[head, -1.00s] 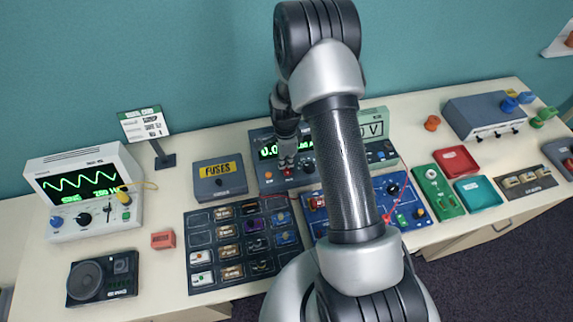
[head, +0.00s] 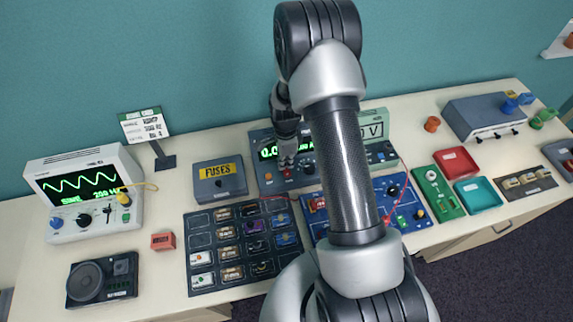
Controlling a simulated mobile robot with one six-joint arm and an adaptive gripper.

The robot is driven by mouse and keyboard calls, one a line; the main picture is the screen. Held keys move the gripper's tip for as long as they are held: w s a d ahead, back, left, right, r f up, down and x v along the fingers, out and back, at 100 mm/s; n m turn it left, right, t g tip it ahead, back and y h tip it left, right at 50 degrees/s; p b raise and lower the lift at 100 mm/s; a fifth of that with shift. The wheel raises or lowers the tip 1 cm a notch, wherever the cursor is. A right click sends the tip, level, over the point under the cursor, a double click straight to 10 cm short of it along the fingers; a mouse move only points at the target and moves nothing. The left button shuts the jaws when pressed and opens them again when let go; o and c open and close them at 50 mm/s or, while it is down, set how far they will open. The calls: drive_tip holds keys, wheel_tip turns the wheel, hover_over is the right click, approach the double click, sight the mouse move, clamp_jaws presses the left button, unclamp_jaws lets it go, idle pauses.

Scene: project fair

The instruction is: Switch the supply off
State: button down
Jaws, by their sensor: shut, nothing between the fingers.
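The supply (head: 262,170) is a dark bench unit with a green lit readout (head: 268,153) starting "0.0", standing at the back middle of the table. My arm hides part of its front and readout. My gripper (head: 287,168) is shut and empty, pointing down at the front of the supply, close to its controls. A red button or terminal (head: 287,174) shows just under the fingertips; I cannot tell whether they touch. A dark knob (head: 310,169) sits to the right of it. The switch's position cannot be made out.
A fuses box (head: 220,186) stands left of the supply and a pale meter (head: 375,125) right of it. A blue circuit board (head: 405,212) with wires and a dark component tray (head: 203,249) lie in front. An oscilloscope (head: 85,190) stands at the left.

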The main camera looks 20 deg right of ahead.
drive_tip(key=shift+r+p, duration=1)
drive_tip(key=shift+p, duration=0.4)
drive_tip(key=shift+s+r+p, duration=0.2)
drive_tip(key=shift+r+p, duration=0.15)
drive_tip(key=shift+r, duration=0.35)
drive_tip(key=shift+w, duration=0.2)
